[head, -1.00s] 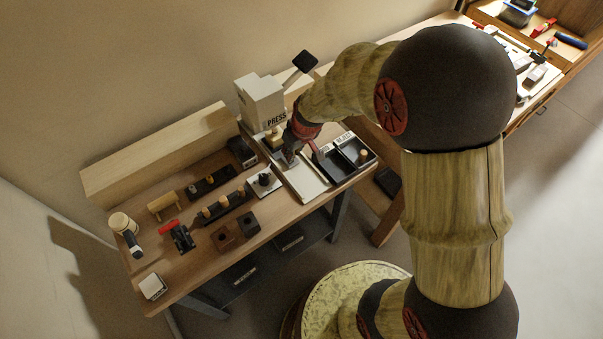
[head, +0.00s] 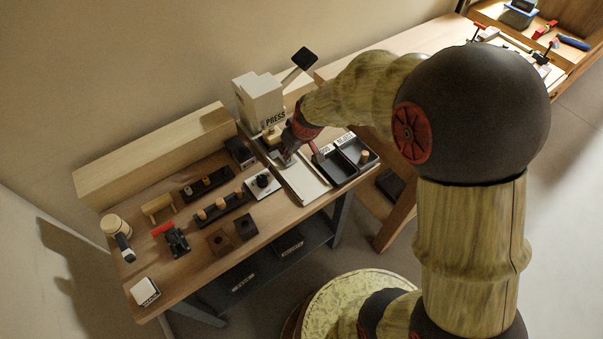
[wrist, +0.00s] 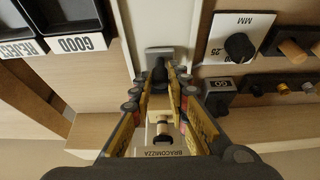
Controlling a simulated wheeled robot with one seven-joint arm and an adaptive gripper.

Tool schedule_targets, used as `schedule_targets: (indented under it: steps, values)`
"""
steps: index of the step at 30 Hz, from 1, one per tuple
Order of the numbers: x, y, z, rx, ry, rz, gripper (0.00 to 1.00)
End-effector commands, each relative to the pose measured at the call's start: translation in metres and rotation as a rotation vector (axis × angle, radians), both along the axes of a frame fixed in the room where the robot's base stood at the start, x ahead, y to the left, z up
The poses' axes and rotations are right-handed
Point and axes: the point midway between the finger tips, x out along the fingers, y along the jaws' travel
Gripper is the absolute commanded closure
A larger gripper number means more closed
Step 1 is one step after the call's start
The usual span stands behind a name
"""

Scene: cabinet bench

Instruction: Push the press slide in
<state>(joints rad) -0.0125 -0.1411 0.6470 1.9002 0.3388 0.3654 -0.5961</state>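The white press (head: 258,98) stands at the back of the bench with its black-ended lever raised; its lettered front also shows in the wrist view (wrist: 165,150). The press slide is a pale flat track (head: 308,185) reaching out from the press, with a grey block (wrist: 157,53) and a dark upright knob (wrist: 160,72) on it. My gripper (head: 287,157) reaches down over the track just in front of the press. In the wrist view, its fingertips (wrist: 160,80) are on either side of the knob. Whether they touch it is unclear.
Black GOOD and REJECT bins (head: 345,160) stand right of the track. A white plate with a dark knob (head: 262,183) and dark racks with round pegs (head: 220,207) lie to the left. The red-handled clamp (head: 174,238) is farther left.

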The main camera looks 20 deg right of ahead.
Motion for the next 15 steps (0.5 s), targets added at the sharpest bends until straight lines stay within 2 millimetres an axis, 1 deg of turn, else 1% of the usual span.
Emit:
schedule_targets:
  steps: [1, 8, 15]
  values:
    - [0.0053, 0.001, 0.0053, 0.0, -0.014, -0.001, 0.81]
    - [0.0034, 0.0005, 0.0032, -0.001, -0.009, 0.0, 0.68]
    - [0.0024, 0.0002, 0.0021, 0.0, -0.006, -0.001, 0.67]
